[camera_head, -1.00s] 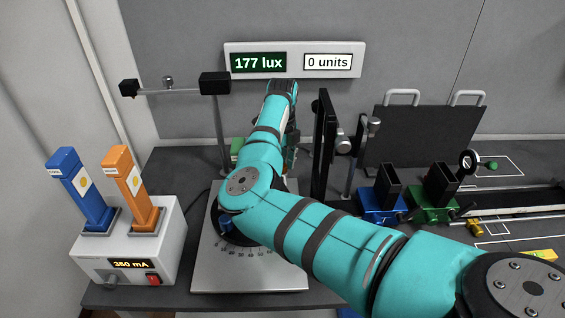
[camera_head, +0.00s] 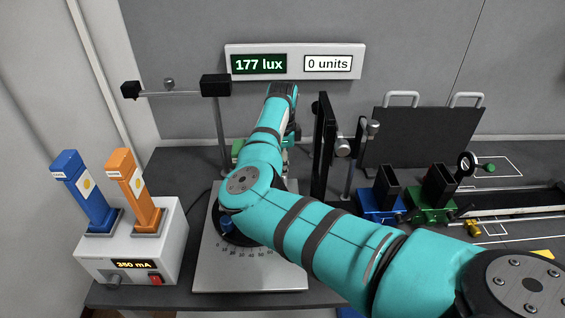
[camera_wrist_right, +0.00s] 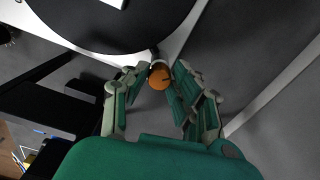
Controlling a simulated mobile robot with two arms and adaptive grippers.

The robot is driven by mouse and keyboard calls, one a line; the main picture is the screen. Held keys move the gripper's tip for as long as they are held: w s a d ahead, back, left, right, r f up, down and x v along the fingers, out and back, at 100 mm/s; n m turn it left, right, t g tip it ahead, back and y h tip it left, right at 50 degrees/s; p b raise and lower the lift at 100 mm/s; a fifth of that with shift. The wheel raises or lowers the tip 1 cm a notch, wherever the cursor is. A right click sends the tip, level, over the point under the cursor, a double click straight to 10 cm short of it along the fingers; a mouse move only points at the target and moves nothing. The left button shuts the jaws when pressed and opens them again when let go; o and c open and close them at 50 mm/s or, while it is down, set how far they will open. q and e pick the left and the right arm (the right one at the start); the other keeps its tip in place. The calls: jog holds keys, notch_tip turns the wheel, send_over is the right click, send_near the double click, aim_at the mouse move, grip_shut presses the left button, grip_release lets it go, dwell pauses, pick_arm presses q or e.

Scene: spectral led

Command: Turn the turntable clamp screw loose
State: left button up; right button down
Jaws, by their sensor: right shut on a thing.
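The turntable clamp screw shows in the right wrist view as a round orange knob (camera_wrist_right: 159,77) with a dark mark, at the rim of the dark round turntable (camera_wrist_right: 105,35). My right gripper (camera_wrist_right: 160,72) is shut on this knob, with a green finger on each side of it. In the head view my teal right arm covers most of the turntable, the knob and the gripper's fingers. The pale turntable base plate (camera_head: 245,279) with its degree scale shows below the arm. My left gripper is in neither view.
The lamp box (camera_head: 143,248) with blue and orange columns stands at left. A lux display (camera_head: 293,62) hangs behind. A black upright frame (camera_head: 322,150) stands close right of my arm.

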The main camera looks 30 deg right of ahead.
jog(key=shift+n, duration=0.9)
jog(key=c, duration=1.1)
grip_release()
notch_tip(320, 180, up, 12)
